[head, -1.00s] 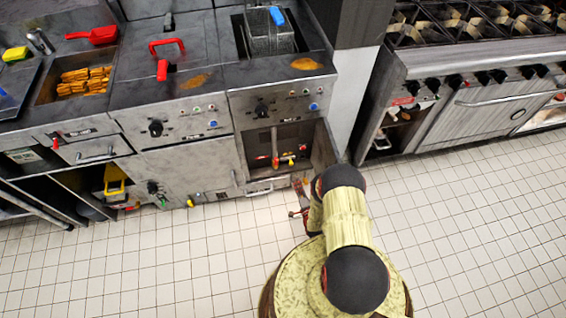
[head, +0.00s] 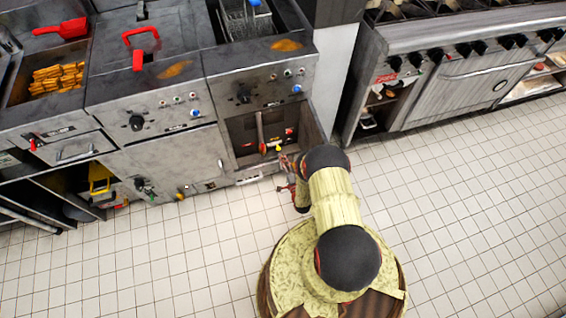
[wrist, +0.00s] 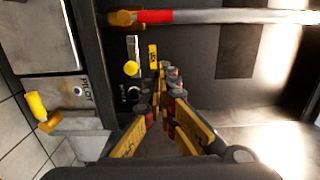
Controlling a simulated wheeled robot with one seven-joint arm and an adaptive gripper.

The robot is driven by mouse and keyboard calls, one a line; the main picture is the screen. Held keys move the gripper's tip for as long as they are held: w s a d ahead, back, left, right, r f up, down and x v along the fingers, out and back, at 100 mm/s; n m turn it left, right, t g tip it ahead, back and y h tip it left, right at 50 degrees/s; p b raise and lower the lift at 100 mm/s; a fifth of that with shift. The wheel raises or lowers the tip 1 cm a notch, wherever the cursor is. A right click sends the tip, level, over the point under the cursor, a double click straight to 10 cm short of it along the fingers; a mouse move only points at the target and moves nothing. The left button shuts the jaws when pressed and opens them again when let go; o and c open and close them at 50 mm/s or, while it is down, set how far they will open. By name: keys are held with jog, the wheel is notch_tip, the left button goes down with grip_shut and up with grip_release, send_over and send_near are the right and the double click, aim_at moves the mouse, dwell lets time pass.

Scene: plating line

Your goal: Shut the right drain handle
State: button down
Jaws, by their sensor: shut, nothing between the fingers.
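My gripper (wrist: 166,80) is shut and empty, reaching into the open cabinet (head: 240,130) under the right fryer. In the wrist view, a long bar with a red sleeve (wrist: 155,16) and an orange end runs along the top, apart from my fingers. A yellow knob (wrist: 131,68) and a small yellow piece (wrist: 153,56) lie just beside my fingertips; whether they touch cannot be told. In the head view, the upright bar (head: 260,128) and a yellow end (head: 279,148) show in the cabinet. Which part is the right drain handle is not clear; my arm partly covers this area.
Cabinet walls surround my gripper closely. Another yellow knob (wrist: 37,105) shows at the left of the wrist view, near a "PILOT" label. The left fryer's door (head: 175,160) is shut. A range (head: 460,80) stands at the right. The tiled floor (head: 470,220) is clear.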

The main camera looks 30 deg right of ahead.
aim_at(263, 148)
jog(key=w+a+b, duration=0.2)
jog(key=w, duration=0.5)
jog(key=shift+w+b, duration=0.25)
jog(key=shift+b, duration=0.1)
jog(key=shift+a, duration=0.1)
